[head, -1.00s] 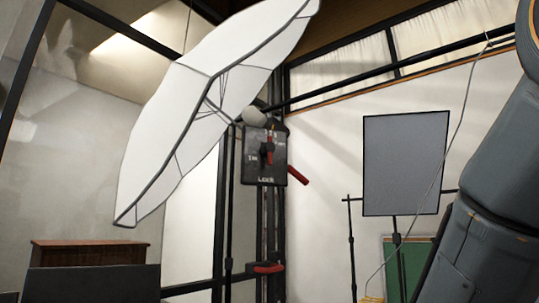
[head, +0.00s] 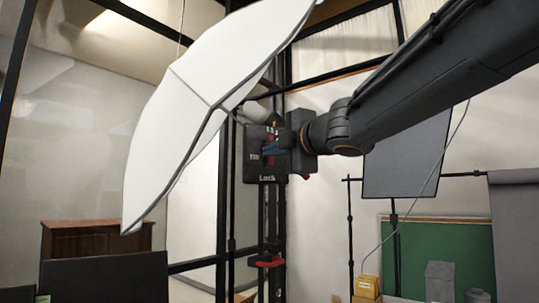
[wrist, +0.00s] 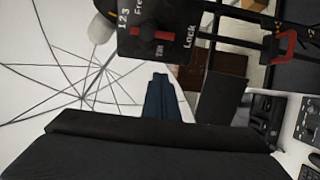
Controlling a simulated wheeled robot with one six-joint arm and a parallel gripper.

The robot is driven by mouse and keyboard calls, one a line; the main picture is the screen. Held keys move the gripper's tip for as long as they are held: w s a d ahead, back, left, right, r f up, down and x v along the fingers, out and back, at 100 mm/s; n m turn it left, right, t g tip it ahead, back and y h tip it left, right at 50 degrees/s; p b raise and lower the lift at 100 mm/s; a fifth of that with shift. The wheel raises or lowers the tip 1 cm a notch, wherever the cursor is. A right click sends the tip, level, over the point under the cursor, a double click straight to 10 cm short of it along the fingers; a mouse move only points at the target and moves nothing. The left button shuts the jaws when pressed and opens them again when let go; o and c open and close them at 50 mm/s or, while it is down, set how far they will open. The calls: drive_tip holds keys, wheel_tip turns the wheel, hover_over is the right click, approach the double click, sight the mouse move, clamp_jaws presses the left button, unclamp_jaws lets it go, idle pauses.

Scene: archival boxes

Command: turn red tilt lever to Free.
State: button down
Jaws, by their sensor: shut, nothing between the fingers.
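The dark control plate (head: 252,168) hangs on the stand beside the white umbrella, with "Lock" lettered at its bottom. The red tilt lever (head: 269,160) on it is mostly hidden behind my fingers in the head view. In the wrist view the plate (wrist: 180,22) shows sideways at the top, with "Free" and "Lock" readable, and the red lever (wrist: 160,36) shows small near its middle. My gripper (head: 273,148) is shut and empty, in front of the plate. In the wrist view its fingertips (wrist: 161,78) lie just below the plate; I cannot tell whether they touch the lever.
The white umbrella (head: 190,110) spreads close on the left of the plate. A lower red handle (head: 267,262) sits on the same stand. A grey panel (head: 405,160) stands at the right. A wooden cabinet (head: 95,240) is at lower left.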

drive_tip(key=shift+w, duration=0.1)
drive_tip(key=x, duration=1)
drive_tip(key=shift+f, duration=0.1)
drive_tip(key=d+p, duration=0.1)
drive_tip(key=d, duration=0.1)
drive_tip(key=shift+w+d, duration=0.15)
drive_tip(key=shift+d, duration=0.25)
drive_tip(key=shift+w+d+p, duration=0.15)
drive_tip(key=shift+d+p, duration=0.3)
drive_tip(key=shift+d, duration=0.15)
